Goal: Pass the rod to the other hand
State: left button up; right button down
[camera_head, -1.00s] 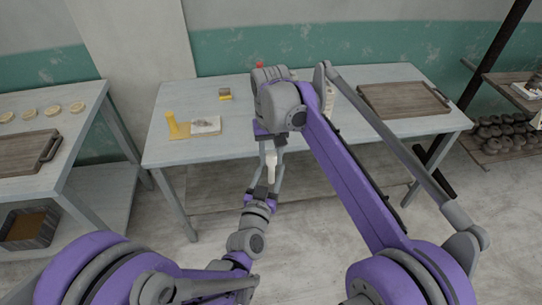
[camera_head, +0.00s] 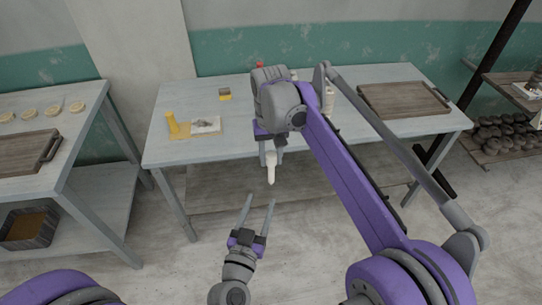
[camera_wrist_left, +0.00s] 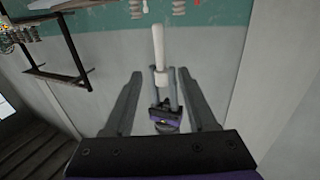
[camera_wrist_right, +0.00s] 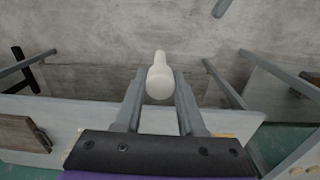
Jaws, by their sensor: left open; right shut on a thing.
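The white rod (camera_head: 271,172) hangs below my right gripper (camera_head: 270,152), which is shut on it. It points down toward the floor, in front of the table edge. In the right wrist view the rod (camera_wrist_right: 159,80) sits between the fingers of my right gripper (camera_wrist_right: 160,90). My left gripper (camera_head: 259,200) is open and empty, below the rod and apart from it, its fingers pointing up. In the left wrist view the rod (camera_wrist_left: 158,45) and my right gripper's fingers show beyond the open left fingers. The upper part of the rod is hidden in the right gripper.
The table (camera_head: 330,133) stands behind the grippers. On it are a yellow piece with a white block (camera_head: 206,125), a small yellow-and-dark block (camera_head: 224,95), a white bottle (camera_head: 329,98) and a wooden tray (camera_head: 403,99). A side table (camera_head: 75,98) stands left. Open floor lies below the grippers.

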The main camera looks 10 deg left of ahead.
pick_arm(q)
jog(key=s+a+f+g+y, duration=0.1)
jog(key=s+a+f+g, duration=0.2)
jog(key=s+g, duration=0.3)
jog(key=s+a+f+n+g, duration=0.1)
jog(key=s+a+f+g, duration=0.2)
jog(key=s+a+g, duration=0.2)
jog(key=shift+s+a+g+y, duration=0.35)
jog(key=shift+s+g+y, duration=0.1)
jog(key=shift+g, duration=0.35)
